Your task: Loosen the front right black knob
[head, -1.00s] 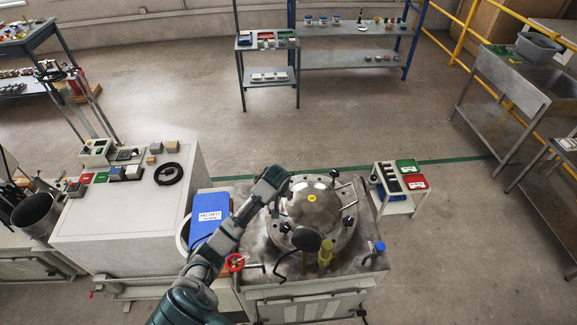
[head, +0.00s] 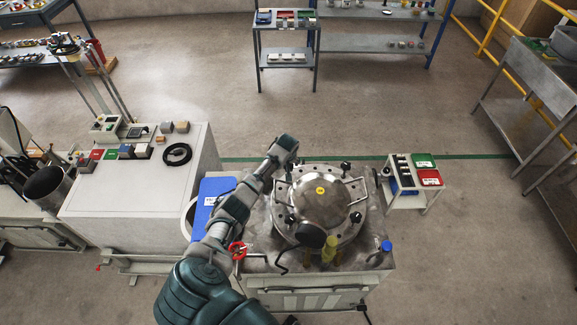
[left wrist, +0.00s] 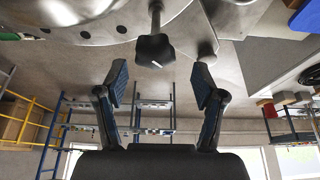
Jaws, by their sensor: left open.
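A round steel lid (head: 318,203) with a domed top and a yellow sticker sits on a steel-topped unit. The front right black knob (head: 356,217) stands on the lid's rim at the right, with no gripper near it. Other black knobs show at the back right (head: 346,166) and front left (head: 290,219). My left gripper (head: 296,161) is at the lid's back left edge; its fingers are hard to make out there. In the left wrist view my left gripper (left wrist: 160,74) is open and empty, with a black knob (left wrist: 155,48) just beyond and between the fingertips. My right gripper is not visible.
A dark round part (head: 313,235) and a yellow-green fitting (head: 331,246) stand at the lid's front. A red valve wheel (head: 237,250) and a blue-capped fitting (head: 386,246) flank them. A blue panel (head: 210,205) is at left, a small cart (head: 410,200) at right.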

